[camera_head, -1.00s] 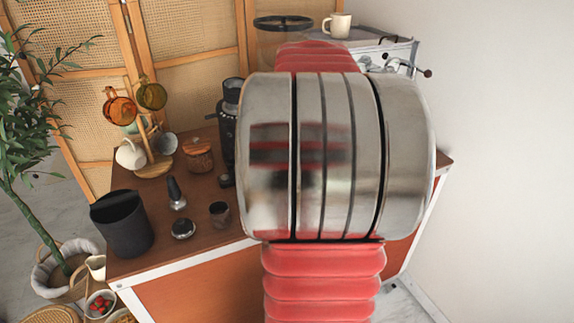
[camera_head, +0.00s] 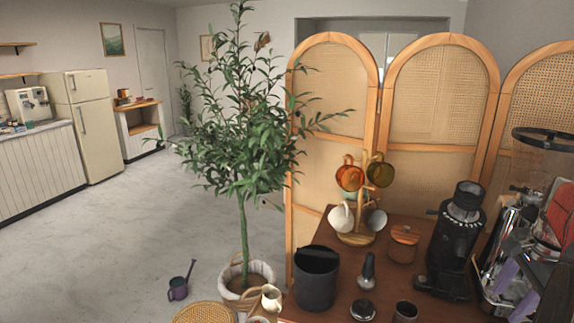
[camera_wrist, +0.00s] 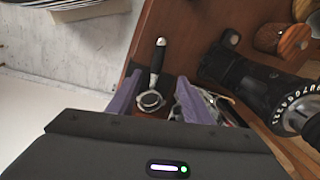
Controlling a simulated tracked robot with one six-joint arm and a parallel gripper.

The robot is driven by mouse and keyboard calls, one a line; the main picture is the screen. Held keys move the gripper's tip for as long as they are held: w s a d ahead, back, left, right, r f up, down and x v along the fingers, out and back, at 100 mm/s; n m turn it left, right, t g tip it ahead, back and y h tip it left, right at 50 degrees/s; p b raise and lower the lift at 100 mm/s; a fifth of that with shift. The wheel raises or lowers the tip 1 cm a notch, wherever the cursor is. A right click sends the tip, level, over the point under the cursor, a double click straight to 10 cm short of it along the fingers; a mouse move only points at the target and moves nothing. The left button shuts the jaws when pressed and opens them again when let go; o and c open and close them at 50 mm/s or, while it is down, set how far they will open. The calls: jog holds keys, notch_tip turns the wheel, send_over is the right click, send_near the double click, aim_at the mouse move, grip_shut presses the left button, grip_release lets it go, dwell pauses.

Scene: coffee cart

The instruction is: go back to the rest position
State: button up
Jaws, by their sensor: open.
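My gripper (camera_wrist: 158,98) is open in the wrist view, with a purple finger on each side. A portafilter (camera_wrist: 155,72) with a black handle and metal ring lies on the brown cart top (camera_wrist: 190,32), seen between and beyond the fingers. I cannot tell how far below the fingers it is, but nothing appears gripped. In the head view, purple finger parts (camera_head: 505,276) show at the right edge, to the right of the black grinder (camera_head: 455,240); the gripper is partly hidden there.
The cart top holds a black bin (camera_head: 316,280), a tamper (camera_head: 367,272), a mug tree (camera_head: 357,200) and a wooden-lidded jar (camera_head: 403,243). A rattan screen (camera_head: 435,90) stands behind. A potted tree (camera_head: 245,150) is beside the cart. Open floor (camera_head: 110,240) lies at left.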

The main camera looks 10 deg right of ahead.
jog(key=s+a+n+t, duration=0.1)
jog(key=a+n, duration=0.9)
jog(key=a, duration=1)
jog(key=s+a+n+t, duration=0.1)
jog(key=a+n+t, duration=0.1)
jog(key=a+n, duration=0.9)
jog(key=a, duration=0.8)
jog(key=shift+s+a+f+t+y, duration=0.3)
jog(key=shift+a+f+y, duration=0.1)
